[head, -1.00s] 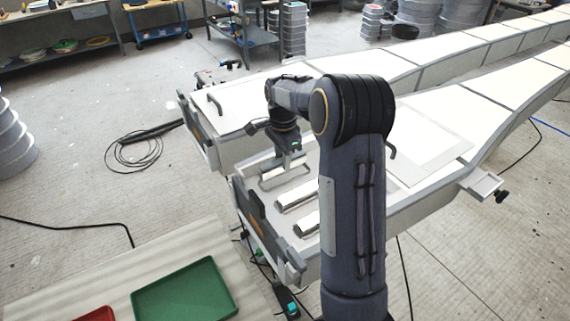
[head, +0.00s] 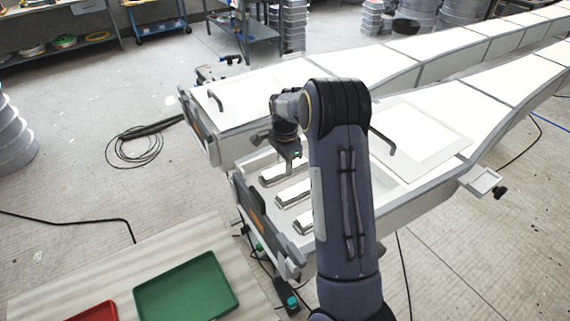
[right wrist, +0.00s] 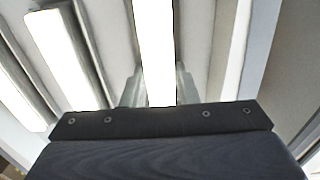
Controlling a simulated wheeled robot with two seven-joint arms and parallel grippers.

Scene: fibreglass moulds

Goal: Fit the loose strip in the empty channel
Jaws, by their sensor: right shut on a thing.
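The strip (head: 272,176), pale and bright on top, is in my right gripper (head: 292,168), at the farthest of the row of channels in the near mould (head: 420,210). It lines up with that channel and looks down at or in it; I cannot tell whether it is fully seated. In the right wrist view the strip (right wrist: 154,45) runs up between the two fingers of the gripper (right wrist: 158,92), which are shut on it. Two more strips, a middle one (head: 293,191) and a near one (head: 304,223), lie parallel beside it. My forearm hides their right ends. My left gripper is out of view.
A second long mould (head: 255,100) lies behind. A green tray (head: 187,290) and a red tray (head: 97,312) lie on a bench at lower left. Cable coils lie on the floor.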

